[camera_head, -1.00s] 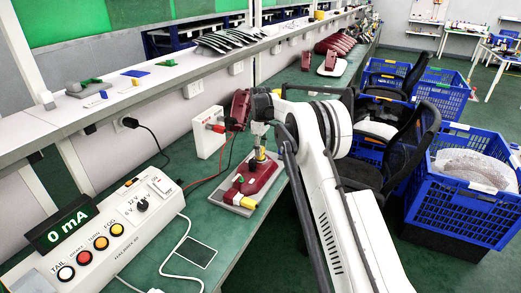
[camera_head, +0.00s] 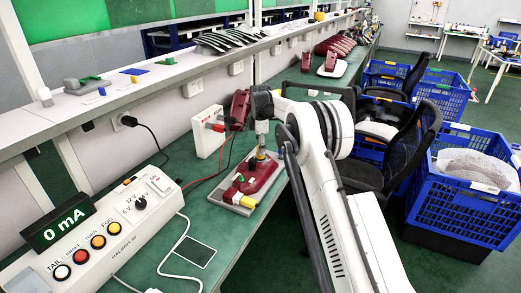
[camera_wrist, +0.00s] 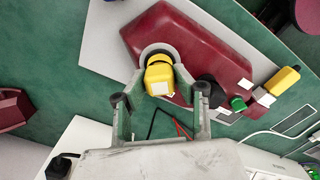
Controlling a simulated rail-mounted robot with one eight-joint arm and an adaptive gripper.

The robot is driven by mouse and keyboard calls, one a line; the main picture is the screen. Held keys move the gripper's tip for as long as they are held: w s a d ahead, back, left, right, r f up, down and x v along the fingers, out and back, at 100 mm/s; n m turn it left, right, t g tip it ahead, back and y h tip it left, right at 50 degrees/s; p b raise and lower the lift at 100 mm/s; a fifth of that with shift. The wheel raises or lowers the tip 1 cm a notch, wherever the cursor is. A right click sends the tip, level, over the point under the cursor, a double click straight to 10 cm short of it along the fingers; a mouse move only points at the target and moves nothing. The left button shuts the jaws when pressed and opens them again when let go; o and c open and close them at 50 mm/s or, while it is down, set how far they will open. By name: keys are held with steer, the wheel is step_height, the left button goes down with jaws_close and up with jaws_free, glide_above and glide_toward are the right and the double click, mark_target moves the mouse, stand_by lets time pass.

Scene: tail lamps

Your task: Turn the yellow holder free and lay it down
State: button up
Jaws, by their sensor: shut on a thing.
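The yellow holder (camera_wrist: 160,75) sits in a round pale socket on the back of a dark red tail lamp (camera_wrist: 195,50). In the head view the holder (camera_head: 261,154) shows small, below my wrist. The lamp (camera_head: 264,172) lies on a grey-white board (camera_head: 228,200) on the green bench. My gripper (camera_wrist: 159,96) comes down over the holder, with one finger on each side, and is shut on it. The holder is still at the socket; whether it has turned cannot be told.
A green part (camera_wrist: 238,103), a black part (camera_wrist: 208,88) and another yellow part (camera_wrist: 282,80) sit along the lamp. A tester (camera_head: 110,235) reading 0 mA stands at the left. A white box (camera_head: 207,132) with red wires stands behind. Bare bench (camera_head: 225,245) lies in front of the board.

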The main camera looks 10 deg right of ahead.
steer(key=shift+o, duration=0.2)
steer(key=shift+f+n, duration=0.1)
steer(key=shift+n, duration=0.8)
steer(key=shift+f+n+b, duration=0.1)
steer(key=shift+n+b, duration=0.35)
steer(key=shift+n, duration=1.15)
jaws_close()
steer(key=shift+o, duration=2)
jaws_free()
jaws_close()
